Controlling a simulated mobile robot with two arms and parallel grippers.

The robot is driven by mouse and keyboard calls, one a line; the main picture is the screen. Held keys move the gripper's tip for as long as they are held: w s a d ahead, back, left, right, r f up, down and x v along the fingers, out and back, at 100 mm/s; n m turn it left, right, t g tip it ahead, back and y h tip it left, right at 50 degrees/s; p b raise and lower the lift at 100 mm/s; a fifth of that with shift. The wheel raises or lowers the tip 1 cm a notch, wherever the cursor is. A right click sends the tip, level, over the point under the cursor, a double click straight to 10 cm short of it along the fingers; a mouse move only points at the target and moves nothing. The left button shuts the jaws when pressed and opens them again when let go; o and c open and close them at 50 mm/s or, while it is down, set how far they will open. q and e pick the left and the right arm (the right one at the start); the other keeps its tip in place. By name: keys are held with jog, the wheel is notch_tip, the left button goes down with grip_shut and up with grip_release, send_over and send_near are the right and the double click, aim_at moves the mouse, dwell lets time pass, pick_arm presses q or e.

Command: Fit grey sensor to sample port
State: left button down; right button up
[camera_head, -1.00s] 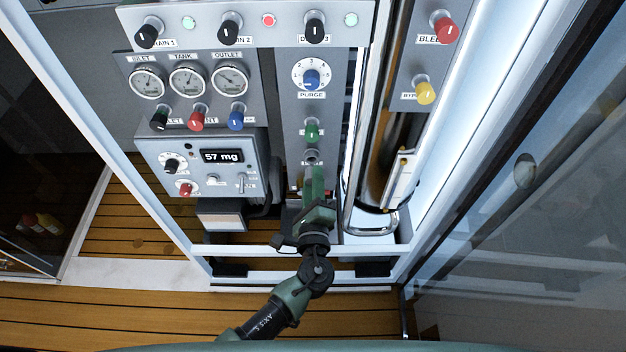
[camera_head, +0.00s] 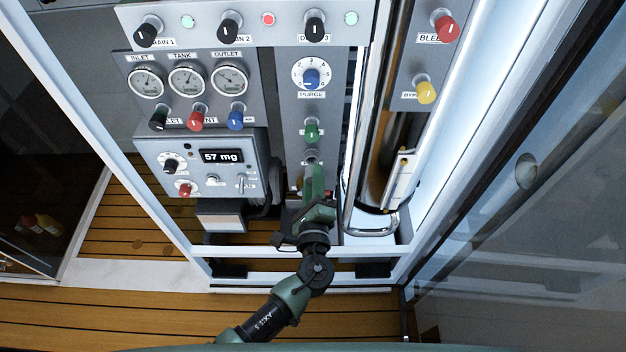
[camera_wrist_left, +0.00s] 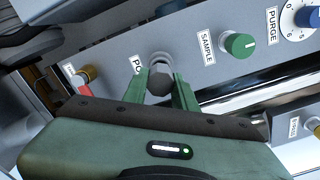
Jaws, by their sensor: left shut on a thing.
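My left gripper (camera_head: 314,178) reaches up to the narrow grey panel below the green sample knob (camera_head: 312,132). In the left wrist view its two green fingers (camera_wrist_left: 164,90) are shut on the grey sensor (camera_wrist_left: 158,82), a dark grey, faceted piece. The sample port (camera_wrist_left: 161,60) shows as a pale round fitting right behind the sensor, beside a partly covered "PO…" label. The sensor appears lined up with the port and very close to it or touching. I cannot tell how far in it sits. My right gripper is not in view.
The blue purge dial (camera_head: 312,77) is above the sample knob. A meter box (camera_head: 222,157) reading 57 mg is to the left, below gauges and coloured knobs. A shiny vertical cylinder (camera_head: 376,150) stands close on the right. A white frame bar (camera_head: 250,252) crosses below.

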pick_arm(q)
jog(key=shift+w+b, duration=0.4)
jog(key=shift+w, duration=0.75)
jog(key=c, duration=1)
grip_release()
jog(key=shift+c, duration=0.2)
jog(key=s+b, duration=0.1)
jog(key=s, duration=0.6)
jog(key=shift+s, duration=0.4)
